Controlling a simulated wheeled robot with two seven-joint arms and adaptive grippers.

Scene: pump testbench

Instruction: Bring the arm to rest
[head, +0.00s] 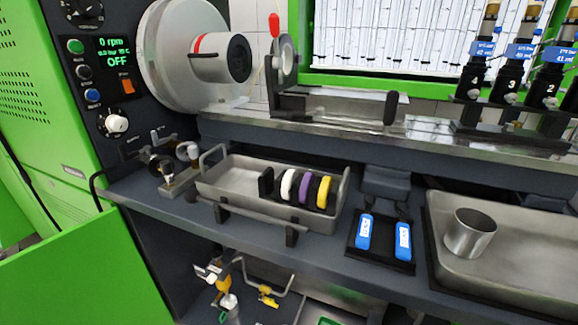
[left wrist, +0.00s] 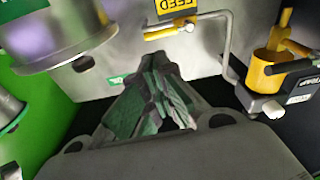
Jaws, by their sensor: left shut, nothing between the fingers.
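My left gripper (left wrist: 158,65) shows in the middle of the left wrist view. Its grey and greenish fingers are together, with nothing held between them. It points toward a pale metal panel with a yellow FEED label (left wrist: 178,8) and a small yellow-handled valve (left wrist: 168,34). I cannot tell how far the fingertips are from the panel. Neither gripper shows in the head view, and my right gripper is in no view.
In the left wrist view, a metal cylinder (left wrist: 62,40) is at upper left and a yellow valve (left wrist: 268,68) at right. The head view shows a metal tray with coloured discs (head: 222,172), blue-labelled items (head: 364,236), a metal cup (head: 470,233) and a green panel (head: 80,270).

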